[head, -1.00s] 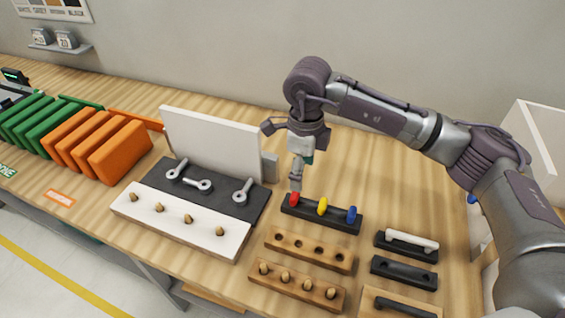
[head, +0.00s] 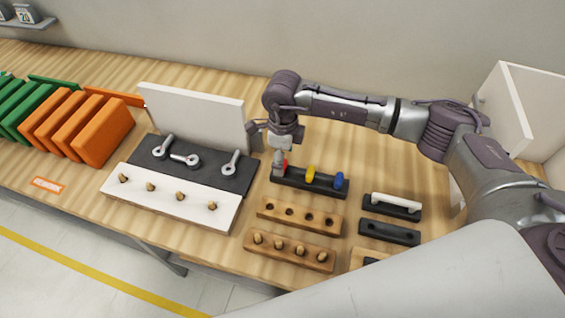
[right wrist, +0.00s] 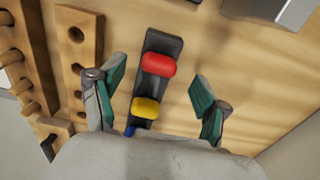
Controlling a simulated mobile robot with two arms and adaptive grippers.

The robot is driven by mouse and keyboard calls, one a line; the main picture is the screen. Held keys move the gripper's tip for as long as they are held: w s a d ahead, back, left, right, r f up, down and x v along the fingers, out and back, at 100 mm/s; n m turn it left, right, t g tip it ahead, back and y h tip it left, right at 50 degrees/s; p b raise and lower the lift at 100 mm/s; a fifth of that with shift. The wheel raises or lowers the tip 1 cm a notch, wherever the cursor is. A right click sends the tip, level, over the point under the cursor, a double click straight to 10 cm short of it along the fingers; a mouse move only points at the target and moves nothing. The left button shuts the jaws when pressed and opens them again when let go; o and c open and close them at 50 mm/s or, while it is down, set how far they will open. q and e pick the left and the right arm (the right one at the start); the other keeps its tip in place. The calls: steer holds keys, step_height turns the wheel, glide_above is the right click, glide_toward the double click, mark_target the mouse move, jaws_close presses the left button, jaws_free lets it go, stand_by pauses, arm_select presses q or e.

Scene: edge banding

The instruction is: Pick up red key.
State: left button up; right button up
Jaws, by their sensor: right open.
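The red key (head: 285,166) stands at the left end of a black rack (head: 318,188), partly hidden behind my right gripper in the head view. The yellow key (head: 310,173) and the blue key (head: 339,180) stand in the same rack. My right gripper (head: 279,163) is at the red key, pointing down. In the right wrist view the red key (right wrist: 158,64) and the yellow key (right wrist: 146,107) lie between the two spread green-padded fingers of the right gripper (right wrist: 158,92). No finger visibly touches the red key there. My left gripper is out of view.
Wooden peg blocks (head: 299,217) and black holders (head: 389,232) lie in front and to the right. A white board with pegs (head: 168,196), a dark mat with metal parts (head: 205,175) and an upright white panel (head: 195,115) are left. A white bin (head: 510,110) stands right.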

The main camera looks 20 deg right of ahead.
step_height(320, 180, down, 2)
steer(key=shift+a+f+p, duration=0.1)
steer(key=shift+f+p, duration=0.05)
steer(key=shift+p, duration=0.3)
steer(key=shift+f, duration=0.55)
steer(key=c, duration=1.2)
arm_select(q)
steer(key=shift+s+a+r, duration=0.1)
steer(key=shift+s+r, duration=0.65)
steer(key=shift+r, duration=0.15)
arm_select(e)
steer(key=shift+r, duration=0.1)
